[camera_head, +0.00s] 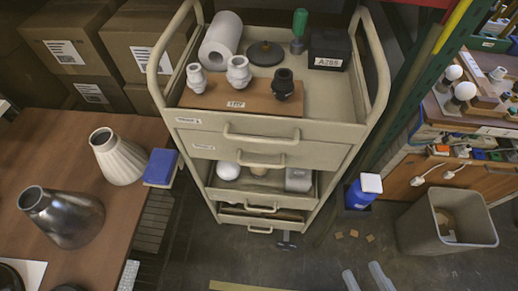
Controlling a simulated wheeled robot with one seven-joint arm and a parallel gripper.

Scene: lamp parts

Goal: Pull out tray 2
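A beige metal cart (330,105) stands upright in the middle, with several trays stacked below its open top. The top drawer front has a bar handle (262,137) and a small label. Directly below it, the second tray front (325,154) also has a small label and a bar handle (260,164); the label text is too small to read. It looks flush with the drawer above. Lower down, an open-fronted tray holds a white ball (228,171) and a grey box (299,180). Further handles show beneath. I cannot identify my gripper here.
The cart top holds a paper roll (221,40), a wooden board (205,95) with fittings and a black box (329,48). A wooden table (105,240) stands close at left. A grey bin (420,235) stands at right. Two pale bars (380,277) poke in at the bottom edge.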

